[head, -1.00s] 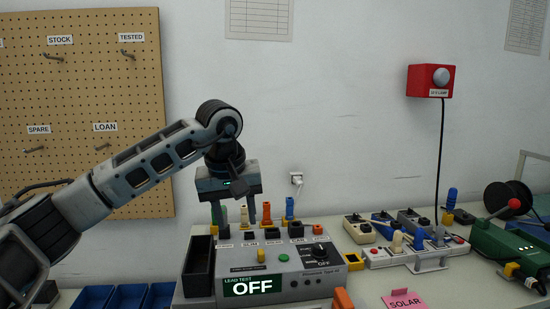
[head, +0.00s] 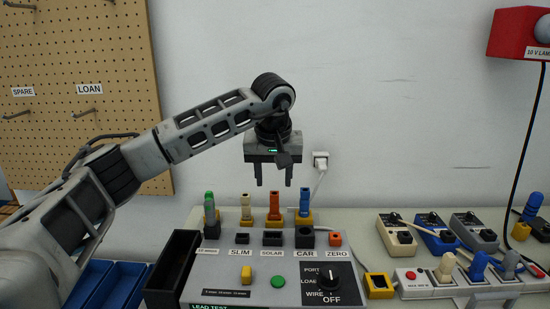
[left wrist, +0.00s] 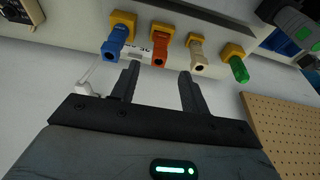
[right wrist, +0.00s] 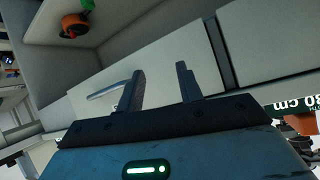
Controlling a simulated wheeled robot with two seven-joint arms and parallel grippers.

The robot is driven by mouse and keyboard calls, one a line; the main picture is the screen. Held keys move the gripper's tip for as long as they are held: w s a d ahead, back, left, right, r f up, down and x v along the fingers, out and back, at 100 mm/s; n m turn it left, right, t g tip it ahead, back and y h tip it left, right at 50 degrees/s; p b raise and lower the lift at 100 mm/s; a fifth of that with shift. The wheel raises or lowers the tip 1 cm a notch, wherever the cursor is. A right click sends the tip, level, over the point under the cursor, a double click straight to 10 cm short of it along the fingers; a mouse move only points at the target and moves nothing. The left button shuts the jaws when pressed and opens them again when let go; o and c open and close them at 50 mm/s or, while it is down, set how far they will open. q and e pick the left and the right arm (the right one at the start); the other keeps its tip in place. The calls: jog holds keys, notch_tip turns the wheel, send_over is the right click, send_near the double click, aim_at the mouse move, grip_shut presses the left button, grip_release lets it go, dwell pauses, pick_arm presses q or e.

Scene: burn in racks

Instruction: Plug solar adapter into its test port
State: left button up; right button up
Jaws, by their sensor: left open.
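The solar port is a dark socket (head: 272,238) above the SOLAR label on the grey lead tester (head: 240,270). Behind the ports, an orange adapter (head: 274,207) stands upright in a yellow holder, between a cream adapter (head: 246,206) and a blue one (head: 304,203). No label seen clearly names the solar adapter. My left gripper (head: 274,182) is open and empty, pointing down above the orange adapter. In the left wrist view, the orange adapter (left wrist: 159,50) lies beyond and between the fingertips (left wrist: 160,69). My right gripper (right wrist: 160,70) is open and empty, away from the tester.
A green adapter (head: 209,206) stands at the left of the row. A black open bin (head: 172,268) adjoins the tester's left side. Power strip (head: 440,280) and small boxes (head: 400,228) lie to the right. A white plug and cord (head: 320,163) are on the wall behind.

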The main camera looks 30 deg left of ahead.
aim_at(274, 198)
pick_arm(q)
jog(key=x, duration=0.9)
jog(key=shift+w, duration=0.1)
jog(key=shift+r, duration=0.1)
jog(key=shift+c, duration=0.3)
grip_shut()
